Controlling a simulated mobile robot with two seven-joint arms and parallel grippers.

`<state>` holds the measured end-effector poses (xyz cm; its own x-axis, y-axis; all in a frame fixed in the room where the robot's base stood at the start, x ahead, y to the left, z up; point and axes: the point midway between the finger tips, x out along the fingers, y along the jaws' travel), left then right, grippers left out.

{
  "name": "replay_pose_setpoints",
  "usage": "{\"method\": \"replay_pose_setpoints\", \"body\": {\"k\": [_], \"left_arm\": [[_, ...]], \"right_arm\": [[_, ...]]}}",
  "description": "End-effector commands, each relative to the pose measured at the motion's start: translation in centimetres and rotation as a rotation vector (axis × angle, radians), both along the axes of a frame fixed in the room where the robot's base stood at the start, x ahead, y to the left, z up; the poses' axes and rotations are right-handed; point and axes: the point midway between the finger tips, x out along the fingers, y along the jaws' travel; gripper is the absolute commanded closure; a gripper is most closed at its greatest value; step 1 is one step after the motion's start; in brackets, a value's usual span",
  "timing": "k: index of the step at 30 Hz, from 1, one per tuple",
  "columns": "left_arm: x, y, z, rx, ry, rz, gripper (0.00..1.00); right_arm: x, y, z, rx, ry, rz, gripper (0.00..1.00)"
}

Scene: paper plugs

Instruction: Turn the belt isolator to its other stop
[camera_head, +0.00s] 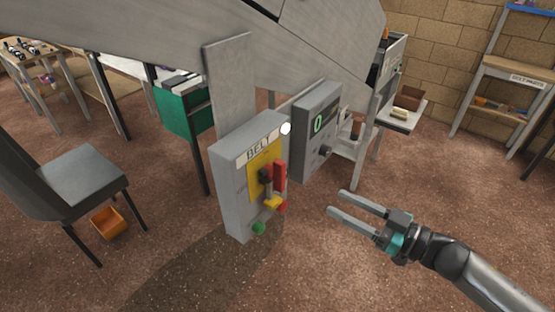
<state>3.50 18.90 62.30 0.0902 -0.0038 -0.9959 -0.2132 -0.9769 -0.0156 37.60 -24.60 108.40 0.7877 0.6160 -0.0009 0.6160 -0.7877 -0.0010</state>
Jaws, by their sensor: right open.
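The belt isolator is on a grey box labelled BELT (240,185) in the middle of the head view. Its front has a yellow plate (256,180) with a red handle (279,177) standing upright on it. A yellow piece (272,202) and a green button (258,228) sit lower on the front. My right gripper (336,203) is to the right of the box, apart from it, with its two fingers spread and nothing between them. The fingers point left toward the box. My left gripper is not in view.
A second grey box with a green display (318,124) stands just behind and right of the isolator box. A grey machine body (190,45) hangs above. A chair (78,178) and an orange bin (108,222) are at left. The floor in front is clear.

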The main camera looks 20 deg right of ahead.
Motion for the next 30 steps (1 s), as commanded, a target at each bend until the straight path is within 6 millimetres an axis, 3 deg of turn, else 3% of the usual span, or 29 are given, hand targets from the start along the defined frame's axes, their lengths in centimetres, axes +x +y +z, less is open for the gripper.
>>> {"method": "replay_pose_setpoints", "body": {"k": [5,30], "left_arm": [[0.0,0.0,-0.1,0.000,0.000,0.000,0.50],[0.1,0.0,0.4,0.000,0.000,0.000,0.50]], "right_arm": [[1.1,0.8,0.0,0.002,-0.002,0.001,0.47],[10.6,8.2,0.0,0.001,-0.002,-0.002,0.47]]}}
